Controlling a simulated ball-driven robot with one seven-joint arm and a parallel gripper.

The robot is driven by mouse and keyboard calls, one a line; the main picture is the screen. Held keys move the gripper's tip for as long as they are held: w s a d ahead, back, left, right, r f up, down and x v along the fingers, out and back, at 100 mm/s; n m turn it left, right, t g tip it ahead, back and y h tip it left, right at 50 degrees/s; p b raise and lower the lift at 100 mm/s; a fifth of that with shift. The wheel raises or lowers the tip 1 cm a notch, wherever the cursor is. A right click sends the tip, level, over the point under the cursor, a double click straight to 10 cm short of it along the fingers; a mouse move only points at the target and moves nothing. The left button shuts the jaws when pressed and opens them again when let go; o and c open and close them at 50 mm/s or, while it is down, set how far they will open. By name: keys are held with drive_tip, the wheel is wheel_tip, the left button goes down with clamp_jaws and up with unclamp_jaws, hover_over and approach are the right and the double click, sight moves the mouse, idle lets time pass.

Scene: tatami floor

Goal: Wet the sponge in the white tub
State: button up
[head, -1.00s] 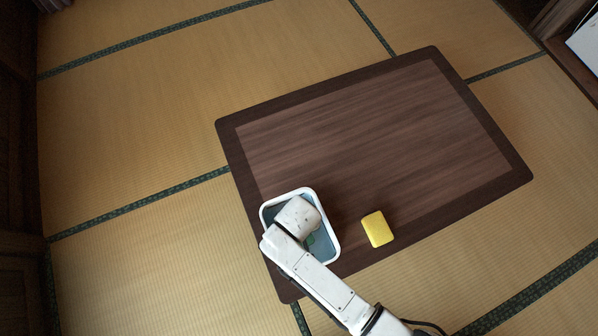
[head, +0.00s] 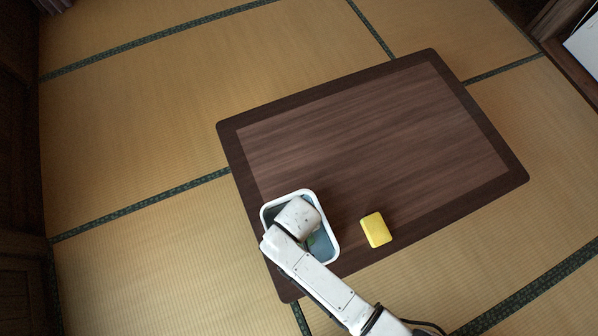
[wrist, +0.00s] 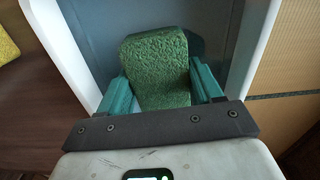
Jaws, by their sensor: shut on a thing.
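The white tub (head: 332,239) stands on the near left corner of the low table, and its white rim also shows in the wrist view (wrist: 257,40). Its inside looks blue-grey. My gripper (wrist: 162,88) is inside the tub's outline, pointing down, its two teal fingers shut on a green sponge (wrist: 157,60). The sponge is rough-textured and sits between the fingers. I cannot tell whether it touches water or the tub's floor. In the head view my wrist hides the fingers and most of the tub's inside.
A yellow sponge-like block (head: 376,230) lies on the table (head: 370,135) to the right of the tub; its edge shows in the wrist view (wrist: 7,45). The rest of the tabletop is clear. Tatami floor (head: 140,150) surrounds the table.

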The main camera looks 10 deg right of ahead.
drive_tip(key=shift+r+p, duration=2.9)
drive_tip(key=shift+r, duration=0.05)
drive_tip(key=shift+w, duration=0.1)
